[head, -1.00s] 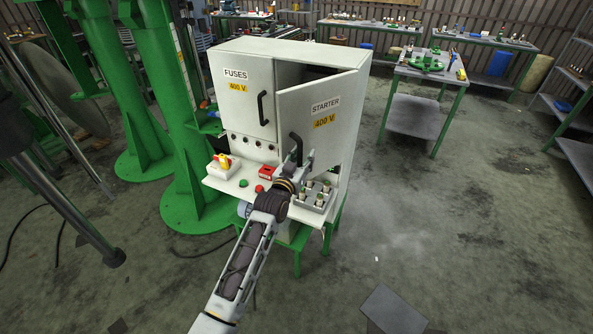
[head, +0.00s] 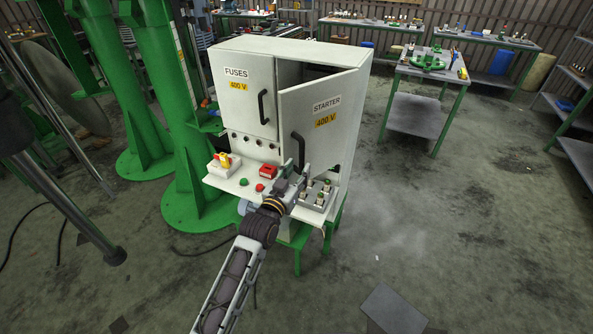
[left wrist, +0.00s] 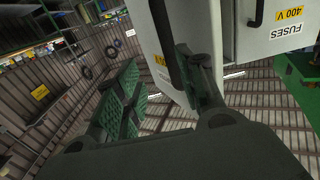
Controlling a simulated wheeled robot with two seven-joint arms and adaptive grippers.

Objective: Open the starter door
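The starter door (head: 338,107) is the right door of the white cabinet and carries a "STARTER 400 V" label. It stands partly open, with a dark gap along its top. Its black handle (head: 298,146) is on its lower left. My left gripper (head: 298,171) is just below the handle with its fingers apart, and nothing is seen held between them. In the left wrist view, the open fingers (left wrist: 160,90) spread in front of the cabinet, and the dark handle (left wrist: 166,40) shows near the right finger. I cannot tell if they touch. My right gripper is not in view.
The fuses door (head: 239,90) is shut, to the left of the starter door. Below are a red box (head: 268,171), buttons and a grey block with several pegs (head: 318,196). Green columns (head: 180,120) stand close on the left. The floor (head: 430,220) to the right is clear.

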